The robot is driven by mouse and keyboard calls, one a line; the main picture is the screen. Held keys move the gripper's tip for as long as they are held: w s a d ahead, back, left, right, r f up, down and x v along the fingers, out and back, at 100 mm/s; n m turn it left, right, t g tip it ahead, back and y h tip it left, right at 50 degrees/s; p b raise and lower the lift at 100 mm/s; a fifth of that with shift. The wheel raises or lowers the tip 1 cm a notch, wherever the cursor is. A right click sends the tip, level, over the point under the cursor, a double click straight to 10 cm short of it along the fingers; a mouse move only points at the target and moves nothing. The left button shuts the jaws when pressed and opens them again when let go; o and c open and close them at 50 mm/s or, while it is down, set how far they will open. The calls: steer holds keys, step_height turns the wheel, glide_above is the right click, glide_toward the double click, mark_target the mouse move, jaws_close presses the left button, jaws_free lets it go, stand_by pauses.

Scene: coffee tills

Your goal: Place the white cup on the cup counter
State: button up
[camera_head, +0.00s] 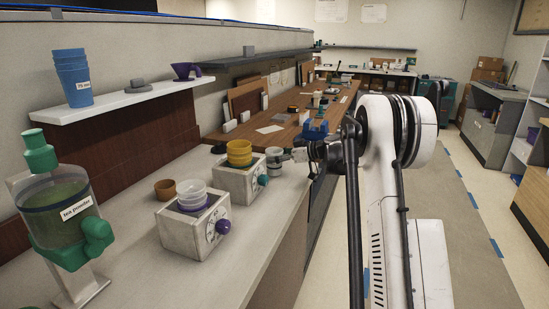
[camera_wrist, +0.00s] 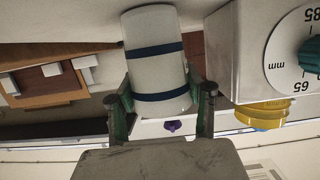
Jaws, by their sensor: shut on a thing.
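The white cup (camera_wrist: 157,65) has two dark blue bands and sits between the two green-padded fingers of my gripper (camera_wrist: 160,97) in the wrist view, which looks upside down. My gripper is shut on its sides. In the head view the cup (camera_head: 273,160) is small, beside the far grey box and at the tip of my gripper (camera_head: 287,157). I cannot tell whether its base touches the light counter (camera_head: 135,262). No surface is labelled as the cup counter.
The far grey box (camera_head: 238,182) with a green knob bears yellow cups (camera_head: 239,150). The nearer box (camera_head: 190,231) with a purple knob bears white cups (camera_head: 191,189). A brown cup (camera_head: 165,190) stands behind them. A tea powder dispenser (camera_head: 62,215) is at left; blue cups (camera_head: 72,75) are on a shelf.

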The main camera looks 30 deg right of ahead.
steer(key=shift+f, duration=0.1)
steer(key=o, duration=1.2)
